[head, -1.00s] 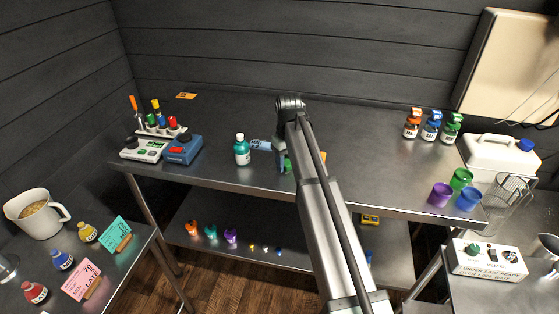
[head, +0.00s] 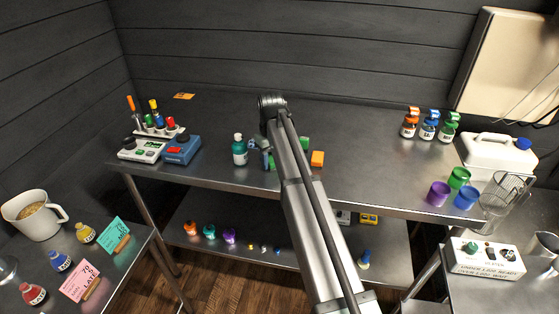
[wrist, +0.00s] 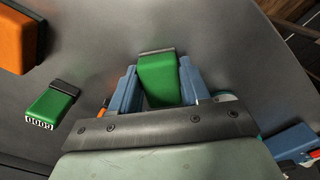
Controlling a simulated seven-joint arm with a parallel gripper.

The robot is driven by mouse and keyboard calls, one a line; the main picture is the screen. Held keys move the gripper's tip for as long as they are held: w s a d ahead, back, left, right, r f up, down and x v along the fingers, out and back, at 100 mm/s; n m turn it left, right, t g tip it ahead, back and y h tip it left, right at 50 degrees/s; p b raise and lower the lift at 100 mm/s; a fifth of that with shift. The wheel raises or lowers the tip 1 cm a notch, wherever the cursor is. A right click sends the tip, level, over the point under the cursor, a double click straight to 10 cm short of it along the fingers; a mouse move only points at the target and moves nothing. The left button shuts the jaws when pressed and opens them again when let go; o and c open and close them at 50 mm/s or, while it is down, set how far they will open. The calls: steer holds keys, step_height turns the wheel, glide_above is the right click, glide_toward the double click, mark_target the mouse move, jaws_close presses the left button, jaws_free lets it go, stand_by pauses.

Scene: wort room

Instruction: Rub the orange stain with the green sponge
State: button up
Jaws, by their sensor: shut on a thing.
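My gripper (wrist: 160,88) is shut on a green block with a dark strip at its far end, which looks like the green sponge (wrist: 160,78). In the head view the held sponge (head: 270,163) shows low at the table's front part, mostly behind my arm. I cannot tell whether it touches the tabletop. A flat orange patch (head: 184,96) with dark marks lies at the table's back left, well away from my gripper. It is too small to tell whether it is the stain. No other orange mark shows on the tabletop.
A blue box (head: 182,149) and a tool rack (head: 160,131) stand further left. The back middle is clear.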

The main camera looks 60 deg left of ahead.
mark_target(260, 165)
steer(key=s+a, duration=0.3)
step_height(260, 165, up, 8)
steer(key=shift+d, duration=0.15)
stand_by(0.6)
steer(key=shift+w, duration=0.2)
